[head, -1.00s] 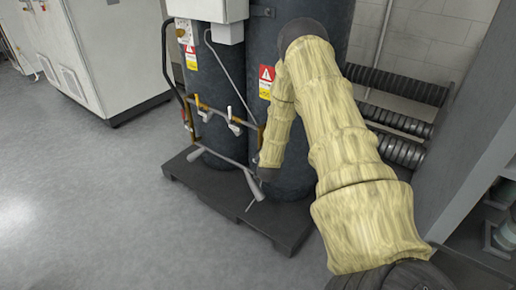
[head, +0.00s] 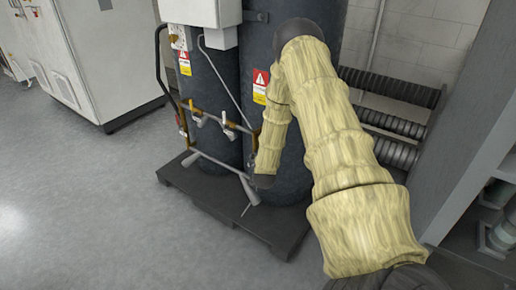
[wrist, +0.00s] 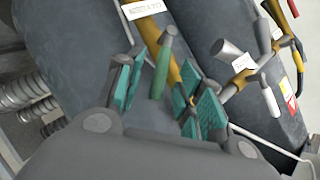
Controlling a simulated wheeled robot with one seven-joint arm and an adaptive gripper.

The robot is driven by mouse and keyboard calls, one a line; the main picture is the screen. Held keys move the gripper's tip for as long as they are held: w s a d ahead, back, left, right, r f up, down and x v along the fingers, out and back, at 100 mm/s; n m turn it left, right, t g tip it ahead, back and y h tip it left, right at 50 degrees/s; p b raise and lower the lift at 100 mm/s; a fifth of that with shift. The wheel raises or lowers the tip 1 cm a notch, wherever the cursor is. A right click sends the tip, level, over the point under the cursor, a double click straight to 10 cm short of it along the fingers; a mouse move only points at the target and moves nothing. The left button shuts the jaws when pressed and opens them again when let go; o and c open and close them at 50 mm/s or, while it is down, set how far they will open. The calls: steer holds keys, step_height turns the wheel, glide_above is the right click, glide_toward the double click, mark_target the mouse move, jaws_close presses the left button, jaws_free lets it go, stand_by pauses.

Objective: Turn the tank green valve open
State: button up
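In the wrist view, the green valve handle (wrist: 159,76) is a slim green lever with a grey upper end, beside a yellow-brown pipe on the dark tank (wrist: 75,55). My gripper (wrist: 164,66) is open, with teal pads on either side of the lever. The lever lies between the fingers with a visible gap to the left pad; whether the right pad touches the pipe I cannot tell. In the head view, my sleeved arm reaches down in front of the right tank (head: 290,150), and the gripper and green handle are mostly hidden there.
Other grey valve handles (head: 229,131) and brass pipes (head: 208,116) are left of my arm. The tanks stand on a dark pallet (head: 250,228). Black ribbed pipes (head: 395,90) are at right. Floor at left is clear.

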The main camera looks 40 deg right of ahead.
steer(key=v, duration=0.9)
steer(key=shift+s+r, duration=0.15)
steer(key=shift+s, duration=0.05)
steer(key=shift+a, duration=0.15)
